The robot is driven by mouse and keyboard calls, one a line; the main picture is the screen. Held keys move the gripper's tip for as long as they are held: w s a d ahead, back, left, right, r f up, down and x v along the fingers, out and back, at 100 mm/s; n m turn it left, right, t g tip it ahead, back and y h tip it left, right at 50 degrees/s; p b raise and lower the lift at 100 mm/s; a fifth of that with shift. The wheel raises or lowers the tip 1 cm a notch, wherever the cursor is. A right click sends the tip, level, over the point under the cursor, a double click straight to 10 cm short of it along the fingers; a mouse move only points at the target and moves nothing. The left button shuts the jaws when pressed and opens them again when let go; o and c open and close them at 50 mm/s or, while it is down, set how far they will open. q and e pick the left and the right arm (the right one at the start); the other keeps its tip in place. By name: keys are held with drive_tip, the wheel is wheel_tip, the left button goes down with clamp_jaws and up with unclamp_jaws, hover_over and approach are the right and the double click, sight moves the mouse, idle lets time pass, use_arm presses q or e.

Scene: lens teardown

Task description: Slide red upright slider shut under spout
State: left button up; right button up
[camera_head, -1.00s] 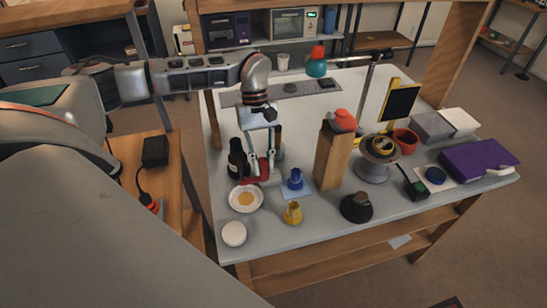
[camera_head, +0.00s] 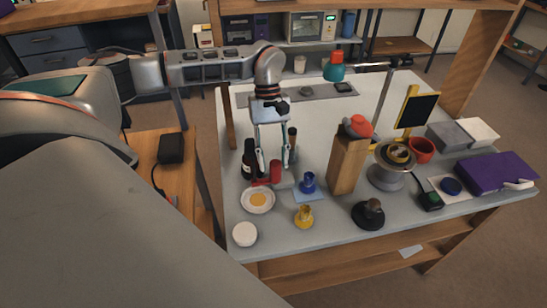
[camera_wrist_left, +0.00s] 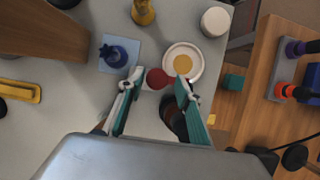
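A red upright piece (camera_head: 275,171) stands on the table beside the white plate (camera_head: 258,208). In the left wrist view its rounded red top (camera_wrist_left: 157,78) shows between the fingertips. My left gripper (camera_head: 273,163) points down over it. In the left wrist view the gripper (camera_wrist_left: 155,85) is open, a finger on either side of the red top, with gaps visible. Some flat red (camera_head: 261,183) shows at the foot. I cannot make out a spout; the fingers hide part of the area. My right gripper is not in view.
A dark bottle (camera_head: 249,160) stands close left of the gripper. A blue piece (camera_head: 308,183) and a yellow one (camera_head: 304,216) stand to the right and front. A tall wooden block (camera_head: 346,164) stands further right. A white round piece (camera_head: 244,234) lies near the front edge.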

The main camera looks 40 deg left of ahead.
use_arm(q)
drive_tip(key=v, duration=0.5)
drive_tip(key=shift+a+r, duration=0.15)
drive_tip(key=shift+s, duration=0.1)
idle(0.3)
